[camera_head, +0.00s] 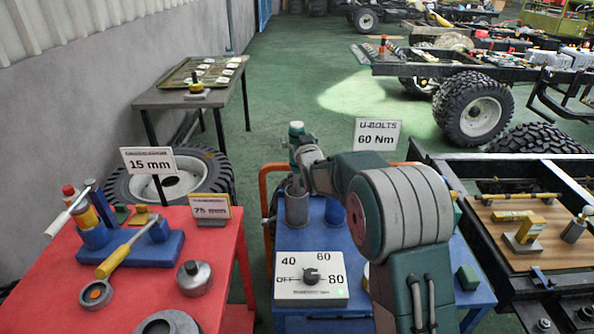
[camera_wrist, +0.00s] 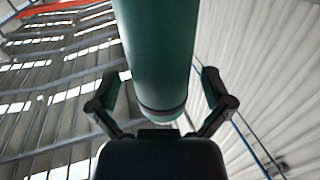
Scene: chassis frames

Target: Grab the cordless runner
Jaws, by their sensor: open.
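I cannot name the cordless runner with certainty. In the head view an upright dark green piece with a pale cap (camera_head: 296,132) stands at my arm's far end, above a grey cup (camera_head: 297,205) on the blue table. It may be the runner or part of my wrist. In the wrist view my gripper (camera_wrist: 158,90) is open, its fingers spread either side of a large dark green cylinder (camera_wrist: 152,50) with a dark ring at its lower end. I cannot tell whether the fingers touch it. My forearm hides part of the blue table.
The blue table (camera_head: 325,290) carries a dial box (camera_head: 311,282), a blue cup (camera_head: 334,212) and a green block (camera_head: 467,277). A red table (camera_head: 215,290) with tools stands left. A chassis frame with a wooden board (camera_head: 560,250) is right. A U-BOLTS sign (camera_head: 377,133) stands behind.

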